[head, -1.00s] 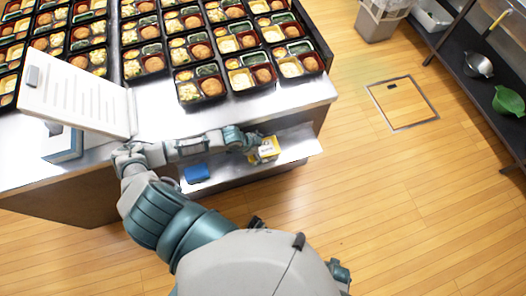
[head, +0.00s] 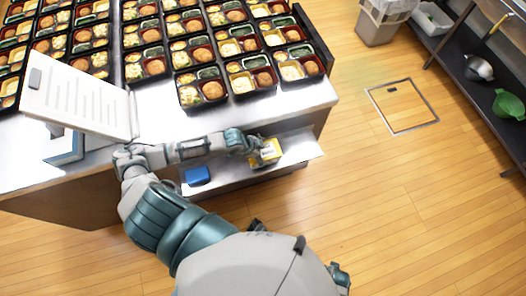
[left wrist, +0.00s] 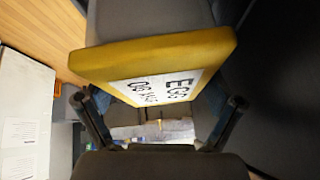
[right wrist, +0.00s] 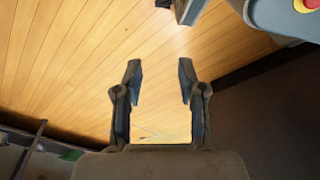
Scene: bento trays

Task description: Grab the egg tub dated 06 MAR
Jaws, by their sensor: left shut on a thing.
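The egg tub (head: 268,149) is yellow with a white label, at the lower shelf beneath the counter in the head view. In the left wrist view the tub (left wrist: 150,55) fills the middle and tilts. Its label reads EGG, with a second line that looks like 06 MAR. My left gripper (head: 254,150) is shut on this tub; its fingers (left wrist: 162,112) lie on both sides of it. My right gripper (right wrist: 159,78) is open and empty over the wooden floor, in the right wrist view.
A blue box (head: 197,176) lies on the lower shelf (head: 232,178), left of the tub. The counter above holds rows of bento trays (head: 202,90) and a white tilted panel (head: 78,95).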

